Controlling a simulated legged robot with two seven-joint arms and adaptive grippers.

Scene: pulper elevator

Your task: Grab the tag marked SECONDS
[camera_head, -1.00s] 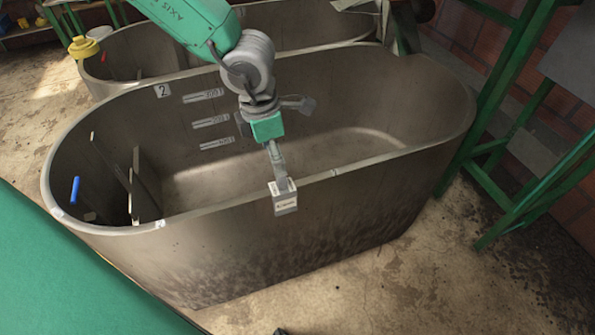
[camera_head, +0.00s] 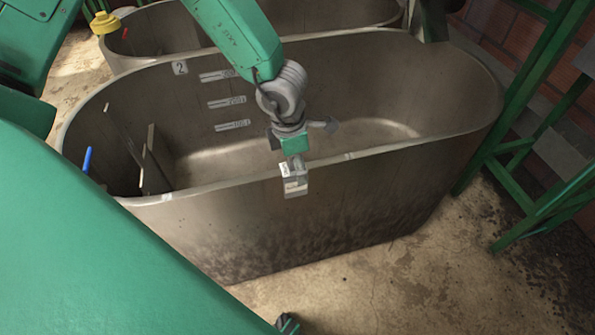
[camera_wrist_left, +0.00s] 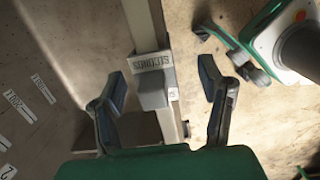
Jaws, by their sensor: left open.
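The tag marked SECONDS (camera_wrist_left: 152,62) is a small pale label on a grey clip-like block at the tank's near rim. It also shows in the head view (camera_head: 295,184), where its lettering is too small to read. My left gripper (camera_head: 301,141) is open and empty, pointing down above the rim. In the left wrist view its fingers (camera_wrist_left: 163,74) are spread either side of the tag and block, with a gap on both sides. A dark jointed part beside green bodywork at the wrist view's right may be my right gripper; its state is unclear.
The tag's oval metal tank (camera_head: 330,215) has a marker 2 and level scales inside its far wall. Thin plates and a blue handle (camera_head: 87,160) stand at its left end. Another tank is behind. A green frame (camera_head: 520,150) stands at right. Floor in front is clear.

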